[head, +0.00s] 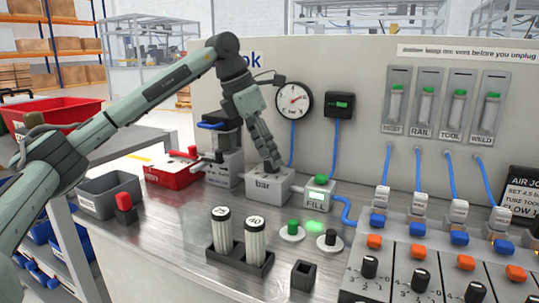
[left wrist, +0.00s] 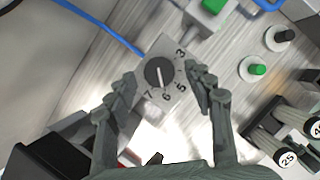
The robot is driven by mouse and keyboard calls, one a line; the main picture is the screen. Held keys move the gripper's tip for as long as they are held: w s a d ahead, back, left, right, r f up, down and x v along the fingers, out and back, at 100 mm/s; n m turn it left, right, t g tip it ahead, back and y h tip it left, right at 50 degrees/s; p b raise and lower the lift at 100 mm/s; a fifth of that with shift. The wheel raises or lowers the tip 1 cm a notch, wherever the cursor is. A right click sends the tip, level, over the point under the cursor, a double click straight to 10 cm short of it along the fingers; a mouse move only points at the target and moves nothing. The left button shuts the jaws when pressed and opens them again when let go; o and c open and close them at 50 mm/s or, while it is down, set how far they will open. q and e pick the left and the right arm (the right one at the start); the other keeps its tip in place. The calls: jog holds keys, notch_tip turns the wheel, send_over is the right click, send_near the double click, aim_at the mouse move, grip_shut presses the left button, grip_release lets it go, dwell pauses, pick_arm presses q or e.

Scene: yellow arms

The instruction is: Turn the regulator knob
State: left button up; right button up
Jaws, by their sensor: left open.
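The regulator knob (left wrist: 158,72) is dark and round with a pale pointer line, on a grey block with numbers 3, 5, 6 and 7 visible. The block (head: 267,189), marked "bar", stands on the bench in the head view; my gripper hides its knob there. My left gripper (head: 271,163) is directly over the block, pointing down. In the left wrist view my left gripper (left wrist: 161,74) is open, with one finger on each side of the knob and gaps between. My right gripper is out of view. A round gauge (head: 293,100) hangs behind the block.
A FILL box (head: 319,194) with a green button stands right of the block. A rack (head: 240,258) with two white cartridges stands in front. Green (head: 292,229) and black (head: 330,239) buttons are nearby.

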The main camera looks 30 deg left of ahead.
pick_arm(q)
jog(key=shift+w+d+f, duration=0.1)
jog(key=shift+w+f, duration=0.1)
jog(key=shift+f, duration=0.3)
jog(key=shift+c, duration=0.3)
jog(key=c, duration=1.1)
jog(key=shift+n, duration=0.4)
jog(key=n+y, duration=0.1)
jog(key=n, duration=0.3)
jog(key=shift+s+d+t+y, duration=0.1)
jog(key=shift+d+t+y, duration=0.1)
jog(key=shift+t+y, duration=0.2)
jog(key=shift+d+n+y, duration=0.1)
jog(key=shift+n+y, duration=0.7)
jog(key=shift+n, duration=1.4)
